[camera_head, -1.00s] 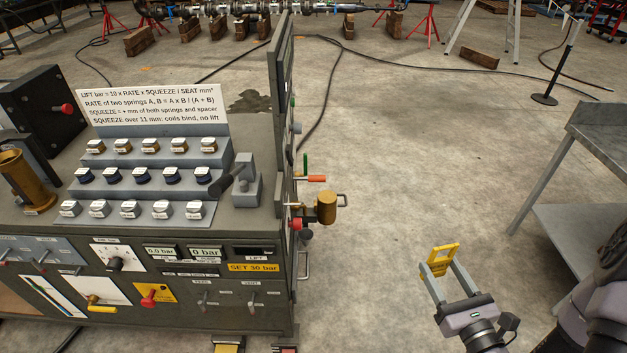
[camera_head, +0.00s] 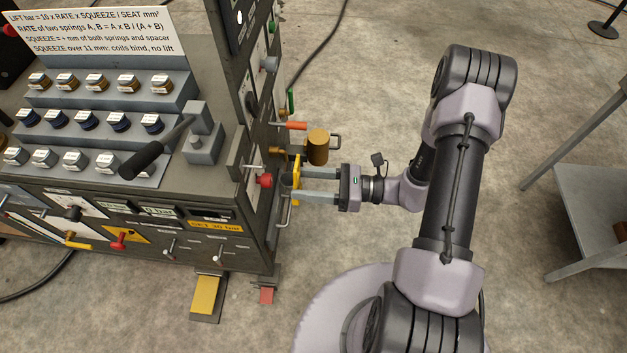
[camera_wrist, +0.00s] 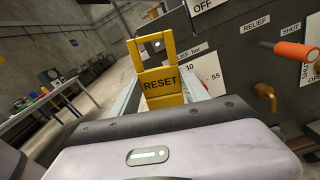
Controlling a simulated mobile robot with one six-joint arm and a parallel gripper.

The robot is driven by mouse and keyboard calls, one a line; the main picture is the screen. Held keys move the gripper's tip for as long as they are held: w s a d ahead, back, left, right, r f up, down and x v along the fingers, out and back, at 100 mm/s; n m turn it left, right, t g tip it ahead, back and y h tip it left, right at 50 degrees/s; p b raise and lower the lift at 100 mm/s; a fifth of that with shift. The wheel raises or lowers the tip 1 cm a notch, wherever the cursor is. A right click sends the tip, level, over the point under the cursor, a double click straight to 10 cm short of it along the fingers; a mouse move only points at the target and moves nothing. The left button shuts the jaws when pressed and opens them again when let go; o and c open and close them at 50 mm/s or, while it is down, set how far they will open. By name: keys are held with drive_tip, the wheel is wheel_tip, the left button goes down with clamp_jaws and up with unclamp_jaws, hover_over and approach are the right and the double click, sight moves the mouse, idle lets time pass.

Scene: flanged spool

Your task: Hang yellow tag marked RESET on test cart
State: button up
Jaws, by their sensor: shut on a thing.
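The yellow tag marked RESET (camera_wrist: 161,86) is between the fingers of my gripper (camera_head: 300,184) and stands upright in the wrist view. In the head view the tag (camera_head: 296,180) shows edge-on, close to the right end of the test cart (camera_head: 262,215). My gripper is shut on the tag. The tag's upper part has an opening in the wrist view. A red knob (camera_head: 265,181) on the cart's end panel lies just left of the tag. I cannot tell whether the tag touches the cart or any hook.
A brass cylinder (camera_head: 317,147) and an orange-handled lever (camera_head: 294,126) stick out of the cart's end, beyond my gripper; the orange handle (camera_wrist: 296,51) also shows in the wrist view. A metal table (camera_head: 590,205) stands at the right. Floor between is clear.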

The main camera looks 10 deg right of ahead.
drive_tip(key=shift+f+b+x, duration=0.2)
drive_tip(key=shift+f+x, duration=0.05)
drive_tip(key=shift+x, duration=1.4)
drive_tip(key=shift+f+b+x, duration=0.15)
drive_tip(key=shift+f+x, duration=0.05)
drive_tip(key=shift+x, duration=1.45)
drive_tip(key=shift+f+b+x, duration=0.2)
drive_tip(key=shift+f+x, duration=0.05)
drive_tip(key=shift+x, duration=1.45)
drive_tip(key=shift+w, duration=0.1)
drive_tip(key=o, duration=1.4)
drive_tip(key=shift+d, duration=0.1)
